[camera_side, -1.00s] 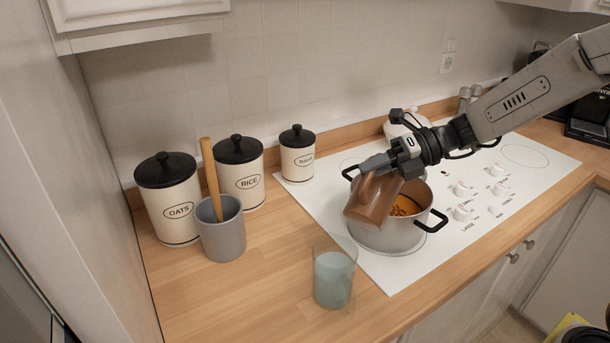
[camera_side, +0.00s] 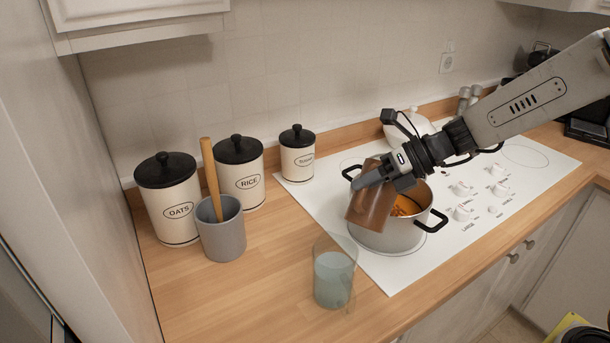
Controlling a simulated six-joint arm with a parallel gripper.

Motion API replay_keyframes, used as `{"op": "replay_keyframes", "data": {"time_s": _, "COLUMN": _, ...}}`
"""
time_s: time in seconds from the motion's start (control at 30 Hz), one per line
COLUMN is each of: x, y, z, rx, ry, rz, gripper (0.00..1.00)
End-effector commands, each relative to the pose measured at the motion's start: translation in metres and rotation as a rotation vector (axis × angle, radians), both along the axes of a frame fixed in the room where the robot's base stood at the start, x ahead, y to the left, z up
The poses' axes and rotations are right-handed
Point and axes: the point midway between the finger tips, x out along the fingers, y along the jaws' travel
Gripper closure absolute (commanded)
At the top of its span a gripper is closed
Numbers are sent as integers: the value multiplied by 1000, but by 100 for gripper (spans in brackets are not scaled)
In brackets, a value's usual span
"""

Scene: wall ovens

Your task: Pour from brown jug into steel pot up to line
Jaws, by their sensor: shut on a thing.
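The brown jug (camera_side: 371,208) is held at the left side of the steel pot, overlapping its rim in the picture. It is tilted only a little. My gripper (camera_side: 372,180) is shut on the jug, at its upper part; the fingers hide part of it. The steel pot (camera_side: 392,238) stands on the white cooktop with black handles at its sides. Orange-brown contents (camera_side: 405,206) show inside it. I cannot make out a fill line, and no stream of liquid is visible.
A glass of pale blue liquid (camera_side: 334,279) stands on the counter in front. A grey crock (camera_side: 222,232) with a wooden handle and canisters for oats (camera_side: 172,212), rice (camera_side: 243,184) and one more (camera_side: 297,163) stand left. A white lidded pot (camera_side: 400,128) is behind my gripper.

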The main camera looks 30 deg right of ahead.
Motion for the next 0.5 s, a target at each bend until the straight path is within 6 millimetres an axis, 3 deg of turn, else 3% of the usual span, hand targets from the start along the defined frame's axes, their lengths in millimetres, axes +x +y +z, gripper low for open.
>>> {"op": "replay_keyframes", "data": {"time_s": 0.5, "x": -1, "y": 4, "z": 0, "rx": -34, "ry": -18, "rz": 2, "gripper": 100}}
